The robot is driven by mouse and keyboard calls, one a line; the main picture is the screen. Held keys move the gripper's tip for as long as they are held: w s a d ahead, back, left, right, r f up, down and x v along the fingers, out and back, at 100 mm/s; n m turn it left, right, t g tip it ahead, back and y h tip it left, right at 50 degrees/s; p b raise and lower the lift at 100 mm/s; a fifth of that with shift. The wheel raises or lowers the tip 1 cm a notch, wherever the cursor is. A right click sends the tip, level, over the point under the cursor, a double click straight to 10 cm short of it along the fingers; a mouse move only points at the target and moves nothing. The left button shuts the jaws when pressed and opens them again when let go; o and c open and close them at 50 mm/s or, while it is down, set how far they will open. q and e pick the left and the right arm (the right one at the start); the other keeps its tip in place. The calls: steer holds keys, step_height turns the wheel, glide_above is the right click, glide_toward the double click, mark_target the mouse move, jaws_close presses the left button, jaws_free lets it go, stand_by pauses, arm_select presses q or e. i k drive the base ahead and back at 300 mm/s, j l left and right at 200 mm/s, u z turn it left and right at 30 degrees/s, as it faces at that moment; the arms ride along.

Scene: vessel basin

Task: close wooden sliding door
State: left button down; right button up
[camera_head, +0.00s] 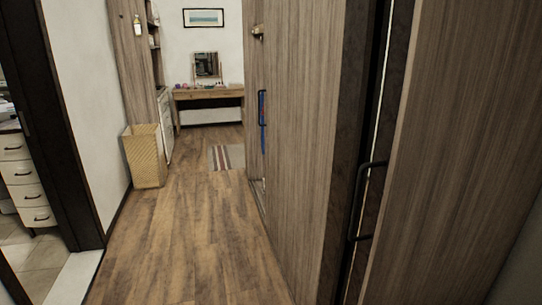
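A tall wooden panel (455,170) with vertical grain fills the right side, close to me. A black bar handle (363,205) is on its left edge, beside a dark upright frame and a narrow dark gap (381,75). A second wooden panel (305,130) stands farther along the same wall, left of the dark frame. A smaller black handle (262,108) shows near its far edge, with something blue beside it. I cannot tell from this view which panel slides or how wide any opening is. Neither of my grippers is in view.
The wood-floored corridor (190,235) is clear ahead. A woven basket (144,156) stands along the left wall. A desk (208,94) with a mirror is at the far end, and a striped rug (226,157) lies before it. A dark-framed doorway (66,130) opens at left.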

mark_target(317, 53)
steer(key=i+j, duration=0.4)
steer(key=i, duration=0.25)
steer(key=i+j, duration=0.4)
steer(key=i, duration=0.2)
steer(key=i+j, duration=0.45)
steer(key=i, duration=0.2)
steer(key=i+j+z, duration=0.1)
steer(key=i+j, duration=0.3)
steer(key=i, duration=0.25)
steer(key=i+j, duration=0.45)
steer(key=i, duration=0.15)
